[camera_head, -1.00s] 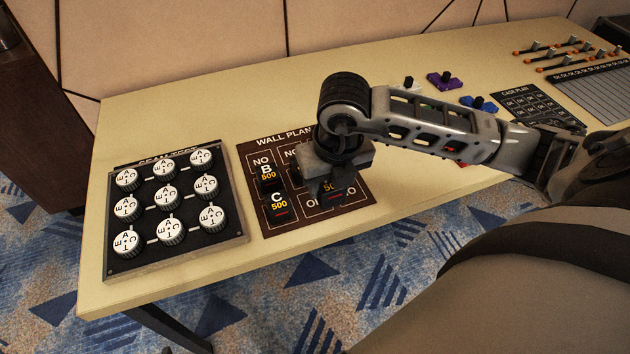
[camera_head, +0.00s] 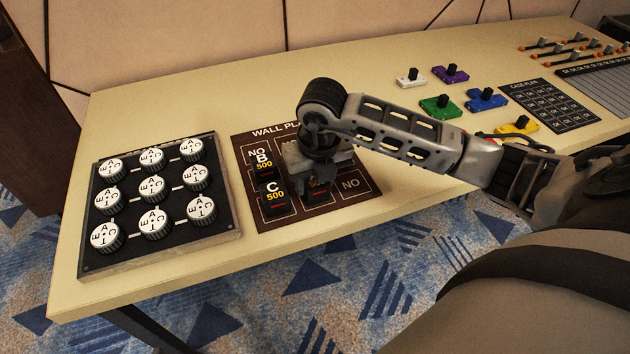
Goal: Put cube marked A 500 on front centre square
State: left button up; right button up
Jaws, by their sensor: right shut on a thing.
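My right gripper (camera_head: 317,178) is shut on a dark cube (camera_head: 319,193), over the front centre square of the brown wall plan board (camera_head: 359,205). Only a sliver of this cube shows, with a red mark low on its face; its letter is hidden by the gripper. I cannot tell whether it touches the board. The cube marked B 500 (camera_head: 263,165) and the cube marked C 500 (camera_head: 274,195) stand in the board's left column, just left of the gripper. The front right square shows a bare "NO". My left gripper is not in view.
A dark panel with several white knobs (camera_head: 151,188) lies left of the board. White, purple, green (camera_head: 440,107), blue and yellow switch blocks stand to the right, behind my right arm. A cage plan card (camera_head: 548,106) and sliders are farther right. The table's front edge is close to the board.

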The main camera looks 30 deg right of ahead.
jog(key=o, duration=1)
jog(key=shift+f, duration=0.1)
jog(key=shift+r, duration=0.25)
notch_tip(320, 180, up, 12)
jog(key=s, duration=0.1)
jog(key=shift+s+a+f, duration=0.15)
jog(key=shift+s+a, duration=0.05)
jog(key=shift+s, duration=0.2)
